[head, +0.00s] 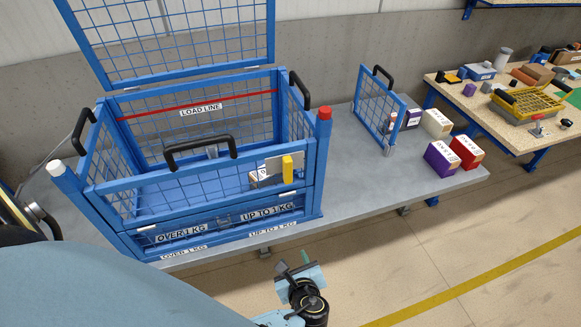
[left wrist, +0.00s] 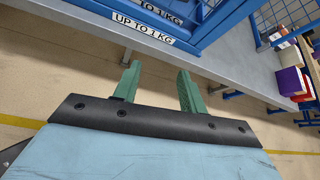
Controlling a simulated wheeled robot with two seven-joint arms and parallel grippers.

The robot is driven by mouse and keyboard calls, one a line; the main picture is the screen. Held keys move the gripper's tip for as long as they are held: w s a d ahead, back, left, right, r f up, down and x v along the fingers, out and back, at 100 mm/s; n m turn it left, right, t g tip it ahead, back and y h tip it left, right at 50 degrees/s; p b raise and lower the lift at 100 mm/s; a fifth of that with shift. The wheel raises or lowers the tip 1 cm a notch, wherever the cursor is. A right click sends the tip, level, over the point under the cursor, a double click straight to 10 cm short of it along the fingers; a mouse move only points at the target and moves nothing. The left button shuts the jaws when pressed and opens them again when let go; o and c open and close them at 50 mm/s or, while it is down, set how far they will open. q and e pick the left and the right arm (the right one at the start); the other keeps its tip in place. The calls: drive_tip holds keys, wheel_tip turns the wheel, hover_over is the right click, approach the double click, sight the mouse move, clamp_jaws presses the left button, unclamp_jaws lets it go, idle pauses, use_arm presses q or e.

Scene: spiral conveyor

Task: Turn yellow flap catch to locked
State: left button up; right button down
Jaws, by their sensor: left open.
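The yellow flap catch (head: 287,169) is a small upright bar at the right of the blue mesh cage's front (head: 250,176), beside a pale plate. Whether it is locked cannot be told. My left gripper (head: 293,264) is in front of and below the cage, past the table's front edge and well apart from the catch. In the left wrist view its green fingers (left wrist: 157,85) are spread with nothing between them. The catch is not visible in that view. My right gripper is not in view.
The cage stands on a grey table (head: 345,200) with its mesh lid (head: 170,35) raised. A black handle (head: 201,151) is on the front. A small mesh panel (head: 380,108) and several boxes (head: 442,158) stand to the right. The floor in front is clear.

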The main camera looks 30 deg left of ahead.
use_arm(q)
wheel_tip(320, 180, up, 8)
drive_tip(key=w+m+t+y, duration=0.1)
drive_tip(key=w+t+y, duration=0.1)
drive_tip(key=w, duration=0.1)
drive_tip(key=t+y, duration=0.1)
drive_tip(key=y, duration=0.3)
approach(289, 168)
drive_tip(key=shift+m, duration=0.4)
drive_tip(key=x, duration=0.8)
drive_tip(key=shift+x, duration=0.8)
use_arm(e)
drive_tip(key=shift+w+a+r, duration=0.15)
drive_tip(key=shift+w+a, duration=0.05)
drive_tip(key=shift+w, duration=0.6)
use_arm(q)
drive_tip(key=shift+c, duration=0.3)
clamp_jaws()
